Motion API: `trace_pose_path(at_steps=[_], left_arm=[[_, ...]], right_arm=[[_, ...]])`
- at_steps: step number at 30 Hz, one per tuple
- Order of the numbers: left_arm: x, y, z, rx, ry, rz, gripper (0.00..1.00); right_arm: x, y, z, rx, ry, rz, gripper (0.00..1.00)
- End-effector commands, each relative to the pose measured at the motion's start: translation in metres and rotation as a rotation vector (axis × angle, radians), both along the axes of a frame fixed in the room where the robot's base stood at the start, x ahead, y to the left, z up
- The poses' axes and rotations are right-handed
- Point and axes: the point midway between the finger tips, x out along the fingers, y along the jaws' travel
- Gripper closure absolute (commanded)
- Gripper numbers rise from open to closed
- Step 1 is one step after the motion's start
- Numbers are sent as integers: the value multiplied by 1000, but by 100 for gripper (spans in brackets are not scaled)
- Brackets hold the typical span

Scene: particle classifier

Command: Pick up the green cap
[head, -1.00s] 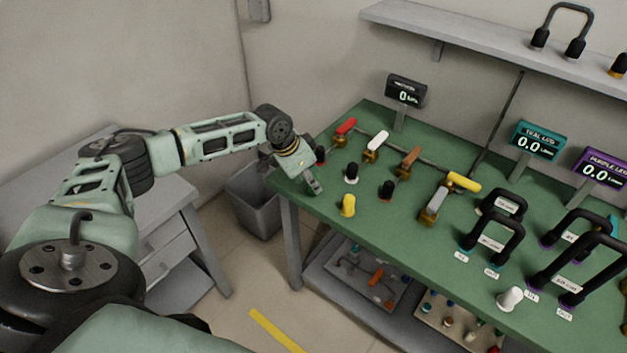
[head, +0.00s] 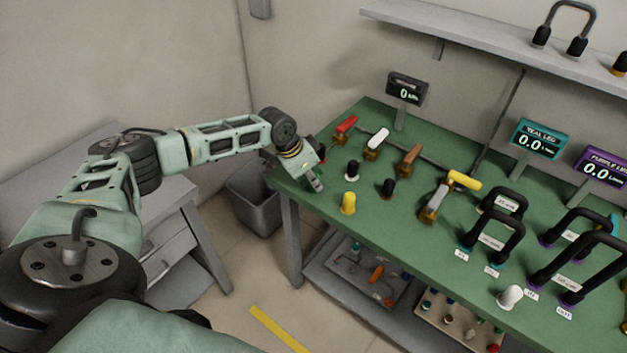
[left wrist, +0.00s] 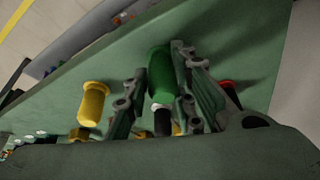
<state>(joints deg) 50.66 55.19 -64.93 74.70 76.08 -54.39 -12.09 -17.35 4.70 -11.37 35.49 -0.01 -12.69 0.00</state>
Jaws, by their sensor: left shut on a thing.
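The green cap (left wrist: 160,76) shows in the left wrist view between the two fingers of my left gripper (left wrist: 157,88), which is shut on it. Its right side lies against the right finger. In the head view my left gripper (head: 317,182) is low at the left end of the green bench, and the green cap cannot be made out behind it. My right gripper is in neither view.
A yellow cap (head: 348,203) stands near the bench's front edge (head: 400,262), with black caps (head: 388,188) behind. Valves with red (head: 346,124), white (head: 378,137), brown and yellow handles line the bench. A grey bin (head: 255,205) stands on the floor.

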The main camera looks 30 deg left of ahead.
Motion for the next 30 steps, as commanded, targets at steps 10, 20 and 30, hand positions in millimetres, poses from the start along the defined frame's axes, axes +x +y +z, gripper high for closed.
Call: trace_pose_path(at_steps=[10, 20, 30], left_arm=[[1, 0, 19, 1, -5, -1, 98], [32, -38, 67, -4, -7, -4, 98], [68, -82, 103, -1, -2, -1, 98]], right_arm=[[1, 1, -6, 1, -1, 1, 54], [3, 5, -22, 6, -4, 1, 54], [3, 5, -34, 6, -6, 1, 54]])
